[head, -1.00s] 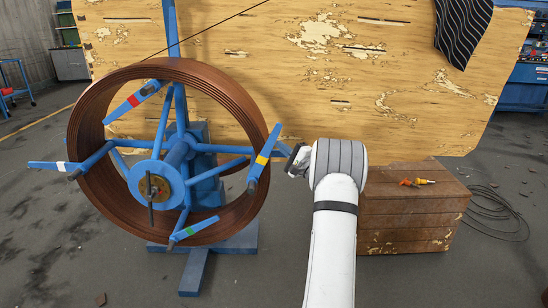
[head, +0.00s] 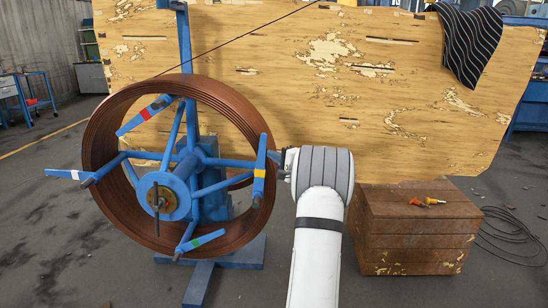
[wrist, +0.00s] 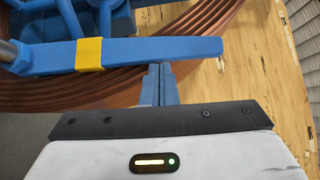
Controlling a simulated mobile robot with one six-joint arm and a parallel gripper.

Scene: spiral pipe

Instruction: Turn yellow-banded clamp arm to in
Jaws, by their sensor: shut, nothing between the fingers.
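The yellow-banded clamp arm (head: 261,155) is a blue bar at the right of the reel, standing nearly upright across the copper pipe coil (head: 107,195). In the wrist view the clamp arm (wrist: 150,52) runs across the picture, with its yellow band left of centre and its free end at the right. My gripper (wrist: 158,72) is shut and empty. Its fingertips are at the bar's near edge, right of the band, and appear to touch it. In the head view my gripper (head: 282,160) is just right of the bar, partly hidden by my wrist.
Other clamp arms have red (head: 145,114), white (head: 74,175) and green (head: 194,243) bands. A large worn yellow panel (head: 300,85) stands behind. A wooden chest (head: 415,245) with small tools on it is at the right. A cable (head: 505,235) lies on the floor.

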